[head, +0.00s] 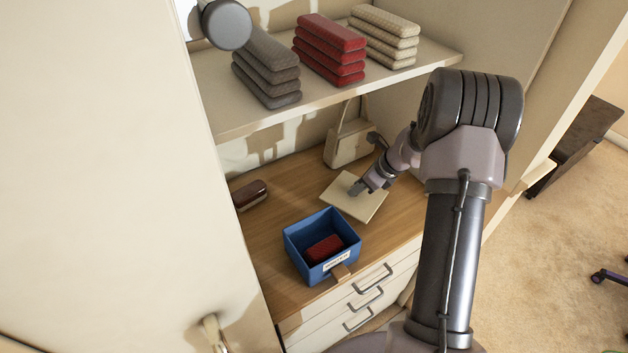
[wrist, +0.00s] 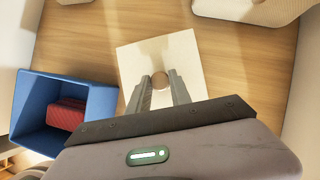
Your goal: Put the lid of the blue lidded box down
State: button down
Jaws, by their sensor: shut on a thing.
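The lid (head: 347,203) is a flat cream square with a round knob; it also shows in the wrist view (wrist: 132,60). My gripper (head: 357,188) is shut on the lid's knob, with one finger on each side of it in the wrist view (wrist: 160,82). The lid lies flat at or just above the wooden surface; I cannot tell whether it touches. The blue box (head: 297,247) stands open to the left of the lid in the wrist view (wrist: 37,85). A dark red folded thing (head: 324,249) lies inside the box.
A cream handbag (head: 349,145) stands behind the lid. A dark red brush-like thing (head: 250,195) lies at the left of the wooden surface (head: 290,198). A shelf (head: 225,125) with grey, red and cream stacks hangs above. Drawers (head: 365,292) are below the front edge.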

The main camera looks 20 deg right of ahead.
jog(key=w+a, duration=0.2)
jog(key=w, duration=0.1)
jog(key=w+a+b, duration=0.1)
jog(key=w+a, duration=0.1)
jog(key=w, duration=0.1)
jog(key=w+a, duration=0.2)
jog(key=w, duration=0.2)
jog(key=shift+a+f, duration=0.1)
jog(key=shift+a, duration=0.25)
jog(key=f+b, duration=0.2)
jog(key=f, duration=0.1)
jog(key=shift+w+a, duration=0.2)
jog(key=shift+f+b, duration=0.4)
jog(key=shift+r, duration=0.2)
jog(key=shift+f, duration=0.1)
jog(key=c, duration=1.2)
grip_release()
jog(key=shift+o, duration=0.2)
